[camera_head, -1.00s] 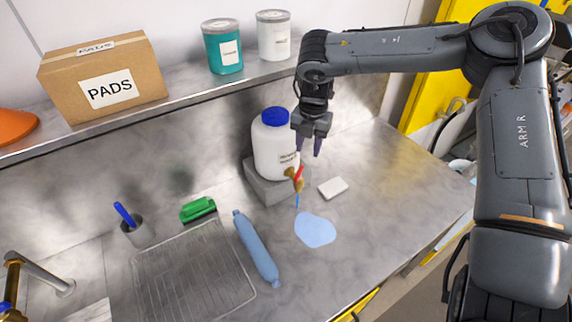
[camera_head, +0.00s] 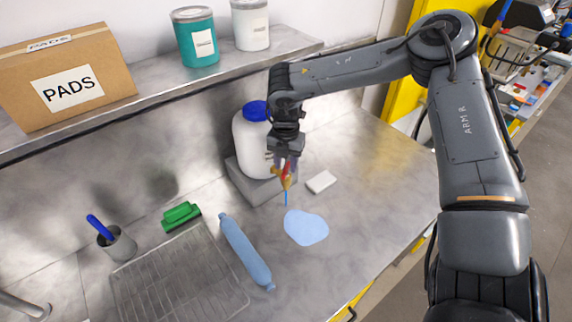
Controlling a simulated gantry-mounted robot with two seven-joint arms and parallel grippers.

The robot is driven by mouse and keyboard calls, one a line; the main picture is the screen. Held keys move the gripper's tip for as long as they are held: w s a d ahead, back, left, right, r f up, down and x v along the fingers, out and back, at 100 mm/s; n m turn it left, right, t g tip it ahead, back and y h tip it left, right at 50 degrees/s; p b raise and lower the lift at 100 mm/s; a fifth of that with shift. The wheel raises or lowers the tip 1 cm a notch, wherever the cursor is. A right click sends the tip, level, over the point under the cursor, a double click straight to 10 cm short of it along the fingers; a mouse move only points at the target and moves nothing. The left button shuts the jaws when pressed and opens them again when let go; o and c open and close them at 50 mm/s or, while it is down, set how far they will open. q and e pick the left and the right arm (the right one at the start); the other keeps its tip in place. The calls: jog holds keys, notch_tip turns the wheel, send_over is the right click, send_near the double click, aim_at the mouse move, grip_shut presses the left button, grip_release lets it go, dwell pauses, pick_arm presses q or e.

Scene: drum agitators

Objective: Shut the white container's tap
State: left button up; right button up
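The white container (camera_head: 247,141) with a blue cap (camera_head: 255,111) stands on a grey block (camera_head: 262,189) on the steel counter. Its tap (camera_head: 286,182), brass with a red handle, is at the container's front right. A thin blue stream (camera_head: 286,199) runs down from the tap, and a light-blue puddle (camera_head: 306,227) lies on the counter. My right gripper (camera_head: 286,164) points down at the tap's red handle and hides part of the container. Its fingers overlap the handle, and I cannot tell whether they are closed on it. My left gripper is out of view.
A white block (camera_head: 321,182) lies right of the tap. A blue roll (camera_head: 246,252), a green brush (camera_head: 181,216), a wire rack (camera_head: 178,284) and a cup (camera_head: 117,244) are to the left. A shelf (camera_head: 150,92) with a PADS box (camera_head: 66,78) and jars runs behind.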

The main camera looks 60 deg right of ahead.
jog(key=shift+f, duration=0.6)
jog(key=shift+c, duration=0.4)
grip_shut()
